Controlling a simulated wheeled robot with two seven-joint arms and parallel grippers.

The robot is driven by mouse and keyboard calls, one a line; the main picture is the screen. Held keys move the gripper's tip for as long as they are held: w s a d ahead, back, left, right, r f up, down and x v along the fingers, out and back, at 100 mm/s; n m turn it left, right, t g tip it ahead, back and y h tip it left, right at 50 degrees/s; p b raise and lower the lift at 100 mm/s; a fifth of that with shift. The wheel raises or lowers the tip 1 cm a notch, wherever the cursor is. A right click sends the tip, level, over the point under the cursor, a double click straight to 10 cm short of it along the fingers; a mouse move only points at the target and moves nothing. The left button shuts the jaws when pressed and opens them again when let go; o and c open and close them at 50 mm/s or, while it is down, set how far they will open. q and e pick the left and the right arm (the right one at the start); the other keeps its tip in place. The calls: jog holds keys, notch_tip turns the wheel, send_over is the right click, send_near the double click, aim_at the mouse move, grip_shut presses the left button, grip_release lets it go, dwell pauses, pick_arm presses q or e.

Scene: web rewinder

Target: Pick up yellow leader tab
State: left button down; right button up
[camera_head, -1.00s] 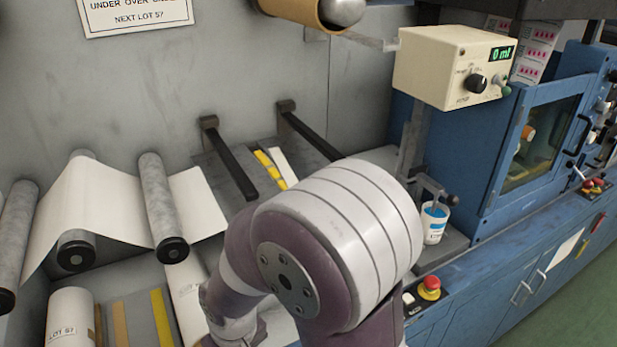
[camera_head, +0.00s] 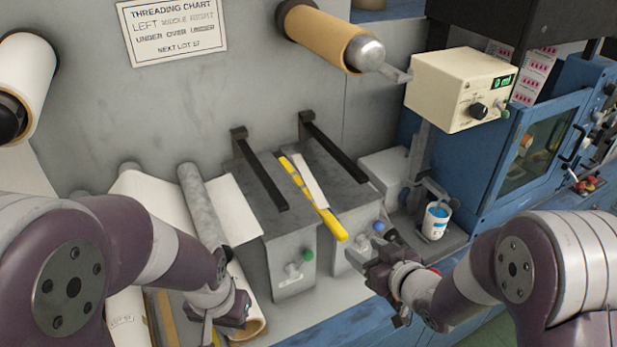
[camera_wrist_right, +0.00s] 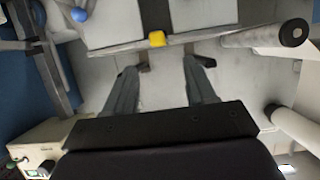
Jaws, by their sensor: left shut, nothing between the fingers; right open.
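The yellow leader tab (camera_head: 333,226) is the yellow end of a narrow strip lying between two grey boxes in the head view. It hangs over their front edge. In the right wrist view the tab (camera_wrist_right: 157,39) is a small yellow block at the edge of a grey surface, beyond the fingertips. My right gripper (camera_head: 380,272) is open and empty, right of and below the tab, apart from it. Its two fingers (camera_wrist_right: 160,68) spread below the tab in the wrist view. My left gripper (camera_head: 215,318) is shut and empty at lower left, near a paper roll.
Two black bars (camera_head: 262,172) jut out above the grey boxes. A green knob (camera_head: 308,255) and a blue knob (camera_head: 378,226) stick out in front. A white cup (camera_head: 435,222) stands right of the tab. A grey roller (camera_head: 203,205) with white web is at left.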

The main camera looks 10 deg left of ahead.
aim_at(340, 231)
jog(key=p+x, duration=0.1)
jog(key=x, duration=0.4)
jog(key=shift+w+d, duration=0.1)
jog(key=p+x, duration=0.1)
jog(key=x, duration=0.1)
jog(key=p+x, duration=0.1)
jog(key=x, duration=0.2)
jog(key=shift+r, duration=0.25)
jog(key=shift+w+f, duration=0.25)
jog(key=shift+s+r, duration=0.1)
grip_shut()
